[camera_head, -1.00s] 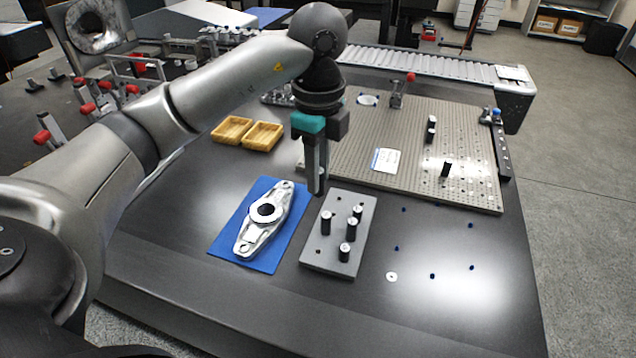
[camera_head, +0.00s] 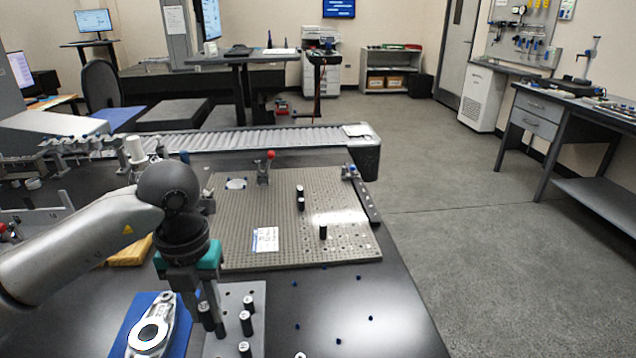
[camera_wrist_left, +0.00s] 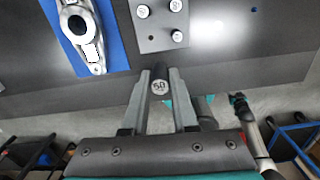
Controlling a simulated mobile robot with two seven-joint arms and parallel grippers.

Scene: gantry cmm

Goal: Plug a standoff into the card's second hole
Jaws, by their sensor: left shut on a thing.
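My left gripper (camera_head: 210,312) is shut on a standoff (camera_wrist_left: 160,87), a black cylinder with a pale, marked top, seen between the fingers in the left wrist view. In the head view the gripper is at the grey block, and the held standoff is hard to separate from the fingers and the standoffs behind. The white card (camera_head: 265,239) lies on the perforated plate (camera_head: 235,200). Several black standoffs stand on the plate, one (camera_head: 323,232) near its right side. My right gripper is absent from the head view; small parts in the wrist view may be it.
The grey block (camera_head: 258,290) carries several upright standoffs (camera_head: 248,302). A silver part (camera_head: 150,335) lies on a blue mat (camera_head: 185,345) to its left. Small blue pegs dot the table at right. A red-knobbed clamp (camera_head: 264,170) stands at the plate's back edge.

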